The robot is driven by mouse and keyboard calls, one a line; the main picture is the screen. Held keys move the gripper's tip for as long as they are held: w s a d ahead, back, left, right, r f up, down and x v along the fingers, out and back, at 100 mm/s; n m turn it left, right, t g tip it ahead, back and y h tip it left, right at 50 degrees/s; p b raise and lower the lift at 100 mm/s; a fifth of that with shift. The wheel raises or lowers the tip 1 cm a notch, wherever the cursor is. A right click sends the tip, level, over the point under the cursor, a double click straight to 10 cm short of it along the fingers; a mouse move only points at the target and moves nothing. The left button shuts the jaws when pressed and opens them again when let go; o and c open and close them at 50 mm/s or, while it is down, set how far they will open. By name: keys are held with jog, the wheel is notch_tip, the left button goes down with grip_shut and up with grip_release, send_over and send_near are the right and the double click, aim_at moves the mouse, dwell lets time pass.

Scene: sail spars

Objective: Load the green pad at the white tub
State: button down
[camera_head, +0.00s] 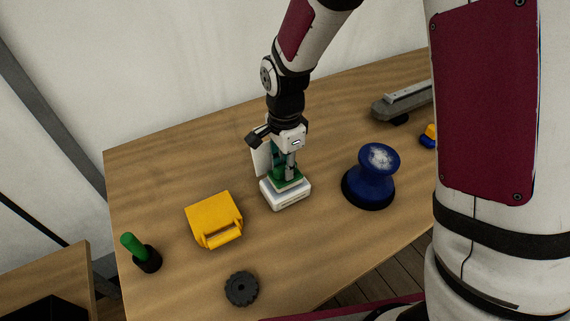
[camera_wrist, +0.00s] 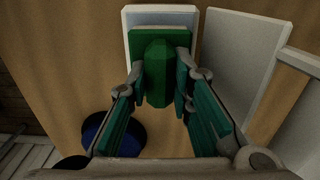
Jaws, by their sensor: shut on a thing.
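The white tub (camera_head: 287,198) stands in the middle of the table, and its rim also shows in the wrist view (camera_wrist: 128,20). A white upright panel (camera_head: 260,160), like an open lid, rises behind it and shows to the right in the wrist view (camera_wrist: 240,60). The green pad (camera_head: 282,182) has a rounded green grip (camera_wrist: 157,75) and a pale edge beneath. My gripper (camera_head: 284,170) is shut on this grip, the fingers on both sides. The pad is at the tub's top; I cannot tell whether it touches the inside. The tub's inside is mostly hidden.
Left of the tub is a yellow case (camera_head: 214,218); a green-handled tool (camera_head: 133,245) stands in a black holder. A dark ridged disc (camera_head: 242,289) lies at the front. A blue spool-shaped stand (camera_head: 369,180) is to the right. A grey tool (camera_head: 400,102) lies behind.

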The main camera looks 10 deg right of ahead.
jog(key=shift+f, duration=0.5)
dwell(1.4)
jog(key=shift+r+p, duration=1.65)
jog(key=shift+r, duration=1.9)
